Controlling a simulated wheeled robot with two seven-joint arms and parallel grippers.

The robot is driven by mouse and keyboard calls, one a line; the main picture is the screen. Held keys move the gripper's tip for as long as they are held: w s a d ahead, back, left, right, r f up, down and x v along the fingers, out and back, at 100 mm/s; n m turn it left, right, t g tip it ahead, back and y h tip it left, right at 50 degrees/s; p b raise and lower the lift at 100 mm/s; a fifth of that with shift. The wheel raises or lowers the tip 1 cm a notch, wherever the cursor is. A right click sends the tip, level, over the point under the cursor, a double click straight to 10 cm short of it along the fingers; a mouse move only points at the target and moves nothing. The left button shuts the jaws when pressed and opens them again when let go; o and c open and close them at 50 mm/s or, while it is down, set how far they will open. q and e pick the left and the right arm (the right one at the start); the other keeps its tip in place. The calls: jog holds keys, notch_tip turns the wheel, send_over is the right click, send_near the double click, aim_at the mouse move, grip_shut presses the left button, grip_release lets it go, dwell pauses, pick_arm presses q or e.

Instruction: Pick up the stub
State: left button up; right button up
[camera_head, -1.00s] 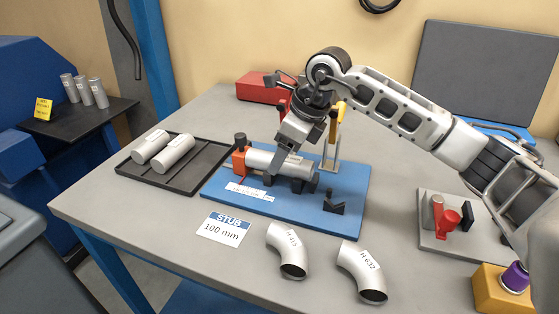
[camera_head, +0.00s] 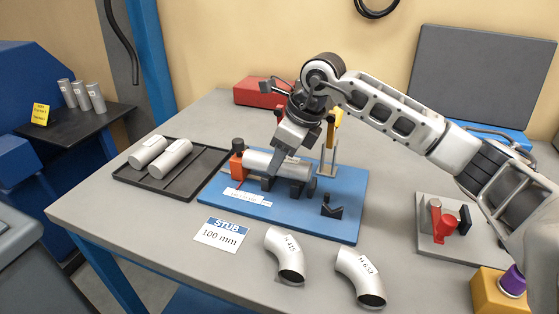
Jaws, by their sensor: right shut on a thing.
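The stub (camera_head: 258,161) is a short silver tube lying across dark supports on the blue fixture board (camera_head: 335,225). Its left end is by an orange block with a black knob (camera_head: 238,160). My right gripper (camera_head: 276,170) comes down from above and is shut on the stub near its middle. The gripper hides part of the tube. My left gripper is not in view. A card reading "STUB 100 mm" (camera_head: 221,234) lies in front of the board.
Two silver tubes lie in a black tray (camera_head: 205,172) at left. Two bent elbows (camera_head: 285,255) (camera_head: 359,275) lie in front. A red box (camera_head: 262,91) stands behind. A grey plate with a red clamp (camera_head: 443,222) and a yellow block (camera_head: 498,295) are at right.

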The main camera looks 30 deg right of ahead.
notch_tip(320, 180, up, 17)
jog(key=shift+r, duration=0.15)
dwell(0.8)
